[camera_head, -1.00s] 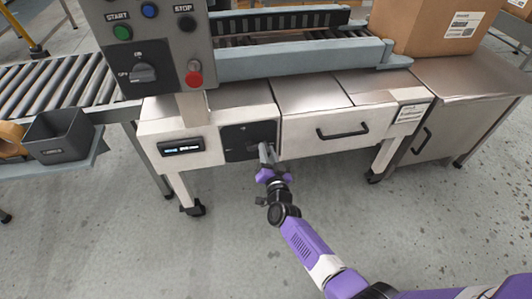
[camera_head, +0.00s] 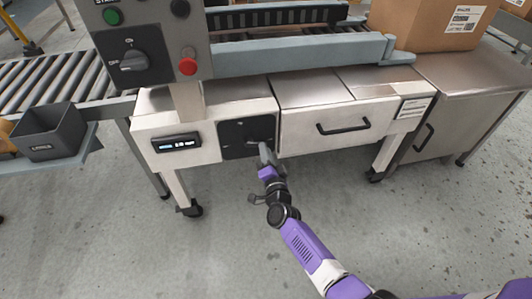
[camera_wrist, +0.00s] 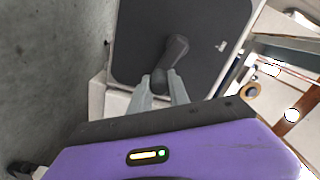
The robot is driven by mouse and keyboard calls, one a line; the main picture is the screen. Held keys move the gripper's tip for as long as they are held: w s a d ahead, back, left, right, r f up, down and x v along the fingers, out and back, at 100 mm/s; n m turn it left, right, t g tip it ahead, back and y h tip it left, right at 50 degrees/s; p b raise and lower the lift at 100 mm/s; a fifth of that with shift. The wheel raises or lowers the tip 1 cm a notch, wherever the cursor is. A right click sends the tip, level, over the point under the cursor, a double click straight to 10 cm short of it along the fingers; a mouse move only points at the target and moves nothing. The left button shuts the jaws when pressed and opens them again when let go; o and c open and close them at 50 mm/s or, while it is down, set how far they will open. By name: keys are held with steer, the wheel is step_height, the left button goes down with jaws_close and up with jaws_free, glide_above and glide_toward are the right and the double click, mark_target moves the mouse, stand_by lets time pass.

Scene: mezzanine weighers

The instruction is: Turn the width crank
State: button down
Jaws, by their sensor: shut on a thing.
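The width crank (camera_wrist: 174,50) is a dark grey arm with a knob, set on a black square plate (camera_head: 233,132) on the front of the white machine. In the wrist view the plate (camera_wrist: 205,72) fills the upper middle. My gripper (camera_head: 265,152) reaches the plate's lower right part. In the wrist view my gripper (camera_wrist: 161,82) has its two grey fingers closed around the crank's knob end. The crank's arm runs from the knob up and slightly right. In the head view the gripper partly hides the crank.
A small display (camera_head: 176,143) sits left of the plate. A drawer with a black handle (camera_head: 343,128) is right of it. Above stands a control panel with a dark selector (camera_head: 133,62) and red button (camera_head: 187,67). A grey bin (camera_head: 50,133) is at left.

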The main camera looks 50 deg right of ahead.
steer(key=c, duration=1.2)
jaws_free()
steer(key=shift+c, duration=0.2)
steer(key=p+v, duration=0.2)
steer(key=v, duration=0.5)
steer(key=shift+s+a+p, duration=0.25)
steer(key=shift+s+p, duration=0.05)
steer(key=shift+s, duration=0.05)
